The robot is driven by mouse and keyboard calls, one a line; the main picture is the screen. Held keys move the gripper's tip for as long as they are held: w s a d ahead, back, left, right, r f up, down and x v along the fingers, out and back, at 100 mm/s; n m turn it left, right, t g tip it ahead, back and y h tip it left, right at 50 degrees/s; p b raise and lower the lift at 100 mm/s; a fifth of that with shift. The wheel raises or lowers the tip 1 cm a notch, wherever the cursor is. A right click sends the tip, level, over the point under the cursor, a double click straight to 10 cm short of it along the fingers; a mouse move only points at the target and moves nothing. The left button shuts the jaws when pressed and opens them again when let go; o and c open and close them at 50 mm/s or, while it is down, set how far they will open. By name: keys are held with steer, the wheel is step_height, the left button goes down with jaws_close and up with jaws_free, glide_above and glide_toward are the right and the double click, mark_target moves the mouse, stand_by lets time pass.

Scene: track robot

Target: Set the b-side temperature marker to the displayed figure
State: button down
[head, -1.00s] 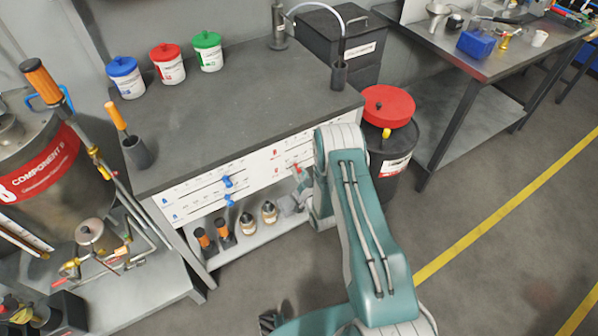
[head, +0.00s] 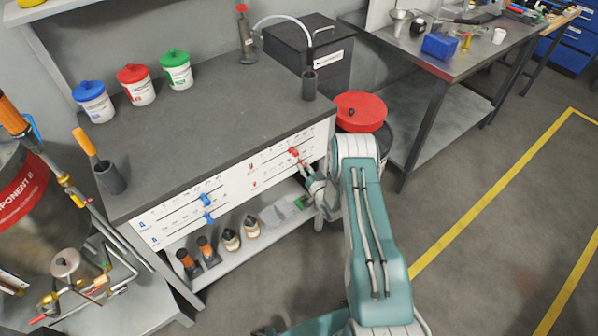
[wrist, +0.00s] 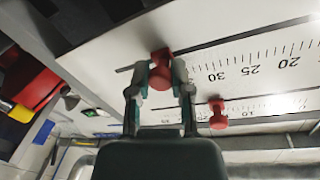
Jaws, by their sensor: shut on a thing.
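The white scale panel (head: 235,182) forms the workbench front. Two red markers sit at its right part, one on each temperature line. In the wrist view, my gripper (wrist: 160,82) is shut on a red marker (wrist: 160,57), at the end of the scale past 30. This is the upper line in that flipped view, and the lower line in the head view. The other red marker (wrist: 217,113) is free on the other line; it shows in the head view (head: 294,152). In the head view my gripper (head: 306,168) touches the panel's right end. Small scale figures are unreadable there.
Two blue markers (head: 206,199) sit on the left scales. Below, a shelf (head: 240,262) holds bottles and orange-handled tools. A red-lidded drum (head: 361,112) stands close behind my arm. Pots (head: 176,70) stand on the benchtop (head: 215,125). The floor at right is clear.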

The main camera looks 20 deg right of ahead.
steer(key=c, duration=0.5)
jaws_free()
steer(key=shift+w+a, duration=0.1)
steer(key=shift+c, duration=0.2)
steer(key=s+d, duration=0.2)
steer(key=s, duration=1)
